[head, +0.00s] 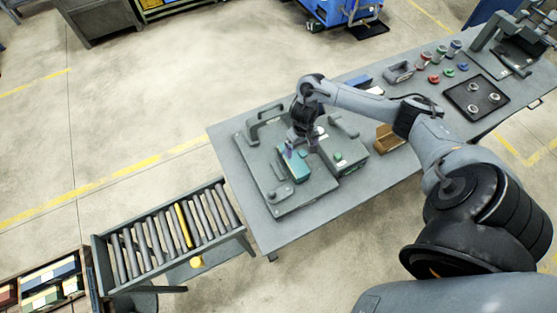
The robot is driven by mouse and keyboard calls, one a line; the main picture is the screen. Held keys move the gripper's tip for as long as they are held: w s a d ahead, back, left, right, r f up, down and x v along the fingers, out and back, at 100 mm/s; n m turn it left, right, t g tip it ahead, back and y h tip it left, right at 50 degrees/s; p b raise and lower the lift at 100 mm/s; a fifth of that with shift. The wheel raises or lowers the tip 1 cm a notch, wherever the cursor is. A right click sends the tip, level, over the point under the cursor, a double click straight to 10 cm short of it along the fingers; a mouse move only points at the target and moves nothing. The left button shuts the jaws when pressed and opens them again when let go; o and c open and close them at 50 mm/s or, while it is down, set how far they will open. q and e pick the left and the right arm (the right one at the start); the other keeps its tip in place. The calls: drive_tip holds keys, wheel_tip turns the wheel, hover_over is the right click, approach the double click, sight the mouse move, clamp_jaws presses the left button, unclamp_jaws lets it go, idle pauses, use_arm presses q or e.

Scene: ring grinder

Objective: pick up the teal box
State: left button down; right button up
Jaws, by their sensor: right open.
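The teal box (294,168) lies on the grey fixture plate (257,158) on the left part of the table. My right gripper (294,149) points down at the box from above and overlaps its far end in the head view. The gripper is open. The fingertips are small and dark, so I cannot tell whether they touch the box or straddle it. My left gripper is not in view.
Grey handles and clamps (281,192) stand on the plate around the box. A brown box (387,138) and a black tray (476,97) with rings lie farther right. A roller conveyor (165,237) stands off the table's left end.

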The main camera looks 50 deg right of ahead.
drive_tip(key=w, duration=0.1)
drive_tip(key=b, duration=0.3)
hover_over(296, 157)
wheel_tip(296, 157, down, 4)
drive_tip(key=shift+s+r+t, duration=0.1)
drive_tip(key=shift+t, duration=0.2)
drive_tip(key=shift+f+b, duration=0.4)
drive_tip(key=shift+f, duration=2.3)
drive_tip(key=shift+c, duration=0.2)
drive_tip(key=c, duration=1)
